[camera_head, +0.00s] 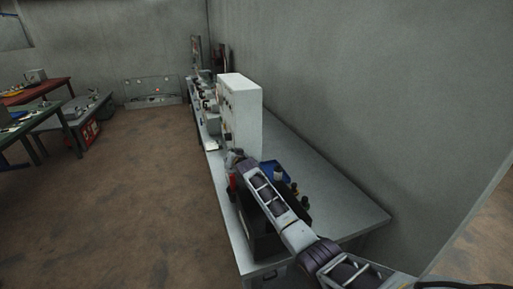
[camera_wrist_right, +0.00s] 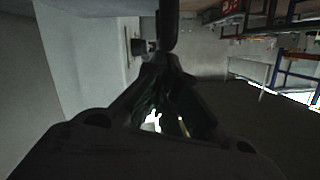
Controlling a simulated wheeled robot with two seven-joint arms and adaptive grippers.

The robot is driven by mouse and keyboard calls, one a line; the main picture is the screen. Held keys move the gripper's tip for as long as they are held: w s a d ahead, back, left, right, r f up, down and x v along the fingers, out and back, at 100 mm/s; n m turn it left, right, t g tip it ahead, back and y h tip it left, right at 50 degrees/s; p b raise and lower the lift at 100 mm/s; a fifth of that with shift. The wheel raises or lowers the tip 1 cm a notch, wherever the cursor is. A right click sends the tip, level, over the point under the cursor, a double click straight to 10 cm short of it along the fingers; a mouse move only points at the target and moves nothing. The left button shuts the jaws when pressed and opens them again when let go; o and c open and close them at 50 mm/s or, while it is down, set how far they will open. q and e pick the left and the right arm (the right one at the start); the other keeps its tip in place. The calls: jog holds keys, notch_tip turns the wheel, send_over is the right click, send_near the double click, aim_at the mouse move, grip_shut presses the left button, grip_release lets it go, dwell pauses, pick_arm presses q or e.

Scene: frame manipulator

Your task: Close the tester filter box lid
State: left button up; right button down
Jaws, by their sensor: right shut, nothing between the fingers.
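A white tester cabinet (camera_head: 246,112) stands upright on the long grey bench, with dark fittings on its left-facing side. My right arm reaches in from the lower right, and its gripper (camera_head: 234,158) is at the cabinet's lower front corner. In the right wrist view the dark gripper (camera_wrist_right: 160,60) is shut and empty. A pale panel fills the left of that view, with a small dark knob (camera_wrist_right: 138,47) near the fingers. I cannot tell which part is the filter box lid, or whether the fingers touch it. My left gripper is not in view.
On the bench (camera_head: 340,205), a black box (camera_head: 262,240), a blue bin (camera_head: 274,171) and several small dark bottles (camera_head: 304,202) lie close to my right arm. A concrete wall runs behind. The floor (camera_head: 130,190) to the left is clear, with tables beyond.

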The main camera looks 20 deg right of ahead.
jog(key=shift+r, duration=0.15)
jog(key=s+r+p, duration=0.1)
jog(key=s+r, duration=0.5)
jog(key=s, duration=0.3)
jog(key=shift+s+d+p, duration=0.35)
jog(key=shift+s+p, duration=0.05)
dwell(1.1)
dwell(0.4)
jog(key=shift+f, duration=0.1)
